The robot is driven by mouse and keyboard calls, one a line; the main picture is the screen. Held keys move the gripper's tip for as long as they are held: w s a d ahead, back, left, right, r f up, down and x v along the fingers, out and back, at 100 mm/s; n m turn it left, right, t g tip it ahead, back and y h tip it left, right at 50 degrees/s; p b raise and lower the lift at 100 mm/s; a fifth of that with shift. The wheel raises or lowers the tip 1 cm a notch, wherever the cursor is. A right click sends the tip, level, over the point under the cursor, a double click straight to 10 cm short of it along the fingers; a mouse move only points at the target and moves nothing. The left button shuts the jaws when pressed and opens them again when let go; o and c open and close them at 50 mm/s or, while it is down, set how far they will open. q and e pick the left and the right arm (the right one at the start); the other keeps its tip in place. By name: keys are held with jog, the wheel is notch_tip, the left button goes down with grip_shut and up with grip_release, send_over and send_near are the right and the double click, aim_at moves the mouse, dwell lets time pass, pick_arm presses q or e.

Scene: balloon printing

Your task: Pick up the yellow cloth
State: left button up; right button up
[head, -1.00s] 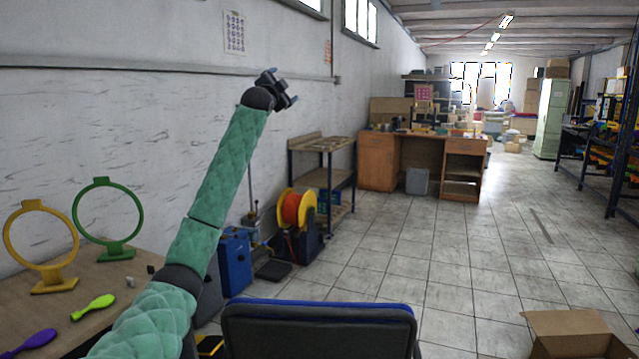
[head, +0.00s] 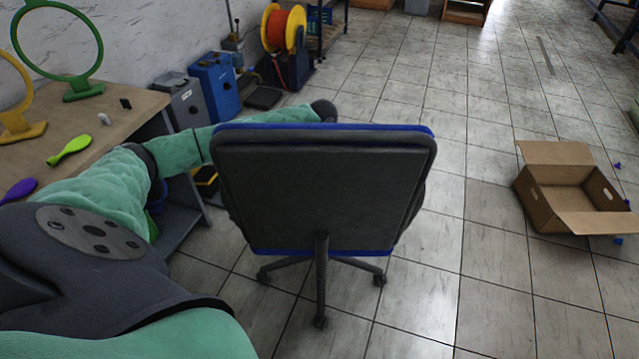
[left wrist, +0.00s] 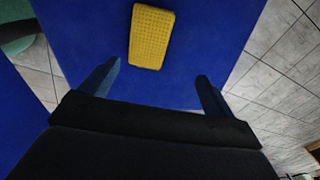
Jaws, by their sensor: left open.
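The yellow cloth (left wrist: 151,36) shows in the left wrist view as a small textured rectangle. It lies on the blue seat (left wrist: 85,35) of the office chair. My left gripper (left wrist: 158,85) is open and empty, with its two fingers apart and the cloth beyond and between them. In the head view the chair's backrest (head: 322,190) hides the cloth, the seat and my left gripper. My left arm reaches behind the backrest from the left. My right gripper is in neither view.
An open cardboard box (head: 545,208) stands on the floor at right. Tiled floor between is clear.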

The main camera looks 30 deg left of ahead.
pick_arm(q)
jog(key=f, duration=0.1)
jog(key=s+f, duration=0.2)
jog(key=shift+d+f+g, duration=0.15)
jog(key=shift+d+g, duration=0.05)
jog(key=shift+g, duration=0.1)
jog(key=shift+w+f, duration=0.15)
jog(key=shift+f, duration=1.45)
jog(key=shift+w+f, duration=0.15)
jog(key=shift+f, duration=1.45)
jog(key=c, duration=1.1)
jog(key=shift+o, duration=0.2)
jog(key=shift+r, duration=0.1)
